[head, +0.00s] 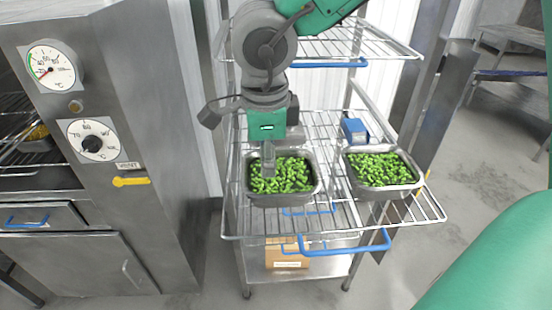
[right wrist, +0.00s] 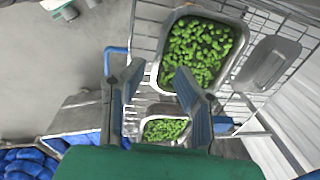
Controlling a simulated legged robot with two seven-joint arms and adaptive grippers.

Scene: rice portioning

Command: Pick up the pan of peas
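Two steel pans of peas stand on the wire shelf of a rack, a left pan (head: 284,192) and a right pan (head: 383,188). My right gripper (head: 268,165) points down at the left pan, its fingers overlapping the pan's back left part in the head view. In the right wrist view my right gripper (right wrist: 160,75) is open, fingers apart. One pan of peas (right wrist: 238,50) lies just beyond the fingertips, and a second patch of peas (right wrist: 165,130) shows between the fingers. I cannot tell whether the fingers touch a rim. My left gripper is not in view.
The wire rack (head: 335,218) has a blue front handle (head: 345,247) and a cardboard box (head: 288,256) below. A blue-and-grey item (head: 355,130) is behind the right pan. A steel oven (head: 120,90) stands left. Blue bundles (right wrist: 30,160) show in the right wrist view.

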